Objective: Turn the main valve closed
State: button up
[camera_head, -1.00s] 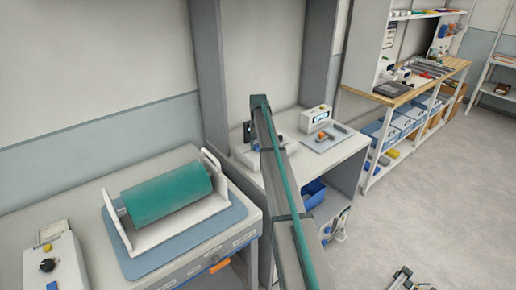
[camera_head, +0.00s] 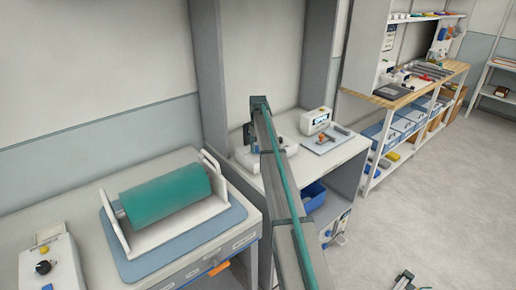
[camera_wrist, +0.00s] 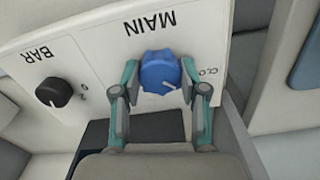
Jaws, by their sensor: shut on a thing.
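The main valve is a blue round knob (camera_wrist: 160,72) on a white panel (camera_wrist: 95,45), under the word MAIN, which appears upside down in the wrist view. A white line on the knob's face points to the lower right. Partly hidden lettering shows on the panel right of the knob. My gripper (camera_wrist: 161,76) is shut on the knob, with one teal-and-grey finger on each side of it. In the head view I cannot make out the gripper on the valve.
A black knob (camera_wrist: 54,92) marked BAR sits left of the valve on the same panel. In the head view, a green roller (camera_head: 165,203) lies on a bench at the left. A shelf with blue bins (camera_head: 400,125) stands at the back right, beside open floor (camera_head: 440,190).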

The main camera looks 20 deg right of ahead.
jog(key=o, duration=1.1)
jog(key=shift+o, duration=0.2)
notch_tip(320, 180, up, 12)
